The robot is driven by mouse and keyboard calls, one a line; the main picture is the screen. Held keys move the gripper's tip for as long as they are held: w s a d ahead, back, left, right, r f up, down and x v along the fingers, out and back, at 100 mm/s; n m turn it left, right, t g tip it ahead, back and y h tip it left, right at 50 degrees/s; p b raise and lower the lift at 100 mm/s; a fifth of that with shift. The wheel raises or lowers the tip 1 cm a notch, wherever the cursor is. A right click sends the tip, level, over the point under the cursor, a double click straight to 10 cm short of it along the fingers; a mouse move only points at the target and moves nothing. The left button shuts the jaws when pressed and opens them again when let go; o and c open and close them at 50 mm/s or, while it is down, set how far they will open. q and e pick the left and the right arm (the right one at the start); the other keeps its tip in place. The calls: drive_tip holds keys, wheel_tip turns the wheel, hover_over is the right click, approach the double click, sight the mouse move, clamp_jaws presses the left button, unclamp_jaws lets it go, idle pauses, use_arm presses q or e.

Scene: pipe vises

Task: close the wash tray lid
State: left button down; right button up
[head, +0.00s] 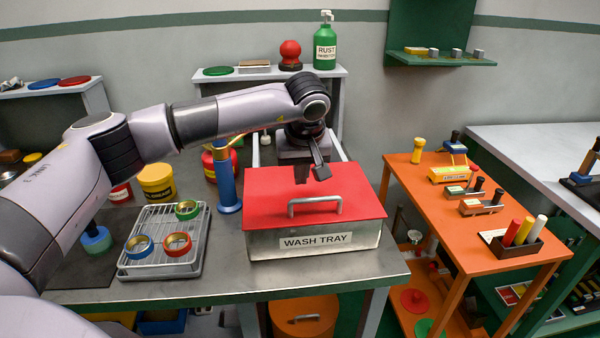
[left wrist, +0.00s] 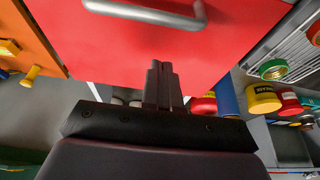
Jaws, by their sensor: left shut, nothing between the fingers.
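The wash tray (head: 265,246) is a metal box with a "WASH TRAY" label, on the metal bench. Its red lid (head: 263,206) lies over the top with no clear gap along the front edge. A grey bar handle (head: 315,199) is on the lid. The lid (left wrist: 215,45) and handle (left wrist: 150,12) also show in the left wrist view. My left gripper (head: 320,172) is over the rear part of the lid, behind the handle, shut and empty. Its fingers (left wrist: 160,85) are together; I cannot tell whether they touch the lid. My right gripper is not in view.
A wire rack (head: 163,262) with several coloured rings stands left of the tray. A blue post (head: 226,182) stands close to the tray's left side. A yellow can (head: 157,182) is farther left. An orange table (head: 440,200) with tools stands to the right.

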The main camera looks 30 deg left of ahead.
use_arm(q)
drive_tip(key=b+v, duration=0.1)
drive_tip(key=v, duration=0.9)
drive_tip(key=s+d+f+n+g+h, duration=0.1)
drive_tip(key=s+d+f+g+h, duration=0.2)
drive_tip(key=d+f, duration=0.45)
drive_tip(key=s+d+f+g+h, duration=0.15)
drive_tip(key=d+f+h, duration=0.3)
drive_tip(key=d, duration=0.55)
drive_tip(key=s+d+r+n+t+h, duration=0.25)
drive_tip(key=s+d+n+h, duration=0.55)
drive_tip(key=d+n+h, duration=0.55)
drive_tip(key=w+a+f+n+t+y, duration=0.1)
drive_tip(key=a+f+n+t+y, duration=0.55)
drive_tip(key=n, duration=1.05)
drive_tip(key=w+a+f+n+t+y, duration=0.25)
drive_tip(key=a+f+n+t, duration=0.5)
drive_tip(key=n, duration=0.95)
drive_tip(key=s+a+f+n+g+y, duration=0.2)
drive_tip(key=s+a+f+n+y, duration=0.1)
drive_tip(key=s+a+f+n, duration=0.2)
drive_tip(key=s+a+f+n+g+y, duration=0.2)
drive_tip(key=s+a+f+n+y, duration=0.2)
drive_tip(key=s+f+n, duration=0.4)
wheel_tip(320, 180, down, 4)
drive_tip(key=shift+s+a+r+g, duration=0.15)
drive_tip(key=shift+s+a+g, duration=0.25)
drive_tip(key=shift+s+a, duration=0.45)
